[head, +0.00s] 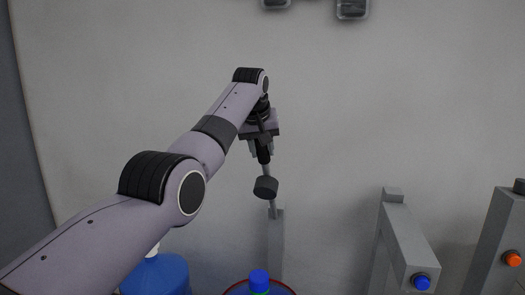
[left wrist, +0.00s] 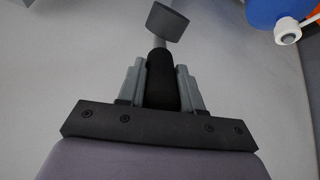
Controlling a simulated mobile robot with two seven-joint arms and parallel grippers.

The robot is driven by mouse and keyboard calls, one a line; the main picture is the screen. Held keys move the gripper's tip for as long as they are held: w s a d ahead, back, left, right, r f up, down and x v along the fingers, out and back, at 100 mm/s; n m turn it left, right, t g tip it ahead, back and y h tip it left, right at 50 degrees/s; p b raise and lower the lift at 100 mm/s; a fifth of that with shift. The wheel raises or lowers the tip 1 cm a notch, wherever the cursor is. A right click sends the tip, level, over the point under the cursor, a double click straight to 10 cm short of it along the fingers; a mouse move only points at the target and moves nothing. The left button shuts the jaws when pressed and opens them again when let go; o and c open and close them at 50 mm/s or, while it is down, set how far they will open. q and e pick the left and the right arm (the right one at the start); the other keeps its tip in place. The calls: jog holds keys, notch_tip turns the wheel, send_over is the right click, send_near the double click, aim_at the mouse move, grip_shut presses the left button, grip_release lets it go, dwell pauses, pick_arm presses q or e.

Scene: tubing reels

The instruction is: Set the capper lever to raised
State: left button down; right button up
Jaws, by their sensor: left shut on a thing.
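The capper lever is a thin rod with a black grip (head: 264,155) at its upper end and a dark grey block (head: 265,187) lower down. It rises from a light grey post (head: 276,240) and leans slightly left, grip uppermost. My left gripper (head: 260,148) is shut on the black grip from above. In the left wrist view the black grip (left wrist: 162,85) sits between the two grey fingers, with the grey block (left wrist: 167,21) beyond. The lever's pivot is too small to make out. My right gripper is not in view.
A blue cap (head: 259,280) stands in front of the post at the bottom edge. A blue jug (head: 158,274) is at lower left, partly behind my arm. Grey stands with a blue knob (head: 421,281) and an orange knob (head: 512,259) are at right.

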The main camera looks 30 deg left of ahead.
pick_arm(q)
jog(key=shift+w+a+r, duration=0.1)
jog(key=shift+a+r, duration=0.05)
jog(key=shift+r, duration=0.2)
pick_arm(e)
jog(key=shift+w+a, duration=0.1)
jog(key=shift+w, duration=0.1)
pick_arm(q)
jog(key=shift+r, duration=0.2)
jog(key=c, duration=0.9)
grip_release()
jog(key=shift+w, duration=0.1)
jog(key=shift+o, duration=0.7)
jog(key=shift+w+f, duration=0.15)
jog(key=shift+f, duration=0.15)
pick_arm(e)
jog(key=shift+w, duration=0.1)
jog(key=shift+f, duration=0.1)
pick_arm(q)
jog(key=shift+s+r+b, duration=0.2)
jog(key=shift+b, duration=0.1)
jog(key=b+v, duration=0.1)
jog(key=v, duration=0.5)
jog(key=shift+r+b, duration=0.3)
jog(key=shift+r, duration=0.05)
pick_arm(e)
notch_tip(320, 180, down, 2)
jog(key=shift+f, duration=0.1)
